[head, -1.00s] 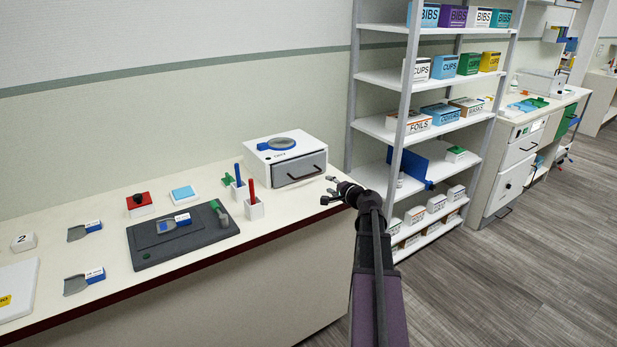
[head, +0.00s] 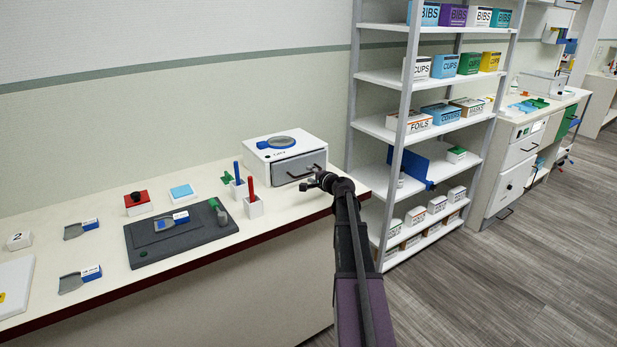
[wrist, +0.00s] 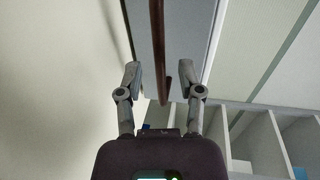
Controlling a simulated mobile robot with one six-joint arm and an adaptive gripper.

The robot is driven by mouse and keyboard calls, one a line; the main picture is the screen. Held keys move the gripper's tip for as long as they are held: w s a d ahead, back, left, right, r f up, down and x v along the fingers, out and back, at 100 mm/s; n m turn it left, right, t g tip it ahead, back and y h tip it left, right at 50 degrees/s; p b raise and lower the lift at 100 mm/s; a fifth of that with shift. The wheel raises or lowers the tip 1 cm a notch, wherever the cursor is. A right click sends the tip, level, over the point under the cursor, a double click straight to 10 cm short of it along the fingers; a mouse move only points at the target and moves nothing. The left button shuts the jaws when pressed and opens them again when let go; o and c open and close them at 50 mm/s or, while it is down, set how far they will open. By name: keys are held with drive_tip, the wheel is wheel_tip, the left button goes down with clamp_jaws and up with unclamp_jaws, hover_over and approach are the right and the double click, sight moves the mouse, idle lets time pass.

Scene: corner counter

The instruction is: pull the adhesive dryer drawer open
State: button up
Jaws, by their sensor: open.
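The adhesive dryer (head: 261,163) is a white box with a blue-rimmed round window on top, at the back right of the counter. Its grey drawer (head: 290,169) faces front and looks closed. The dark bar handle (head: 313,169) shows on the drawer front. My gripper (head: 304,185) is just in front of the drawer. In the wrist view, my gripper (wrist: 164,80) is open, with one finger on each side of the handle (wrist: 157,45). Gaps show between the handle and both fingers. The drawer's grey front (wrist: 185,40) lies beyond the handle.
Holders with a blue pen (head: 238,183) and a red pen (head: 253,206) stand left of my gripper. A dark tray (head: 180,240), a red box (head: 137,203) and sensor packets lie farther left. A tall shelf (head: 410,80) stands right of the counter. Floor is clear right of my arm.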

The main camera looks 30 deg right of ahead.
drive_tip(key=shift+w+f, duration=0.15)
drive_tip(key=shift+w, duration=0.7)
drive_tip(key=shift+c, duration=0.2)
clamp_jaws()
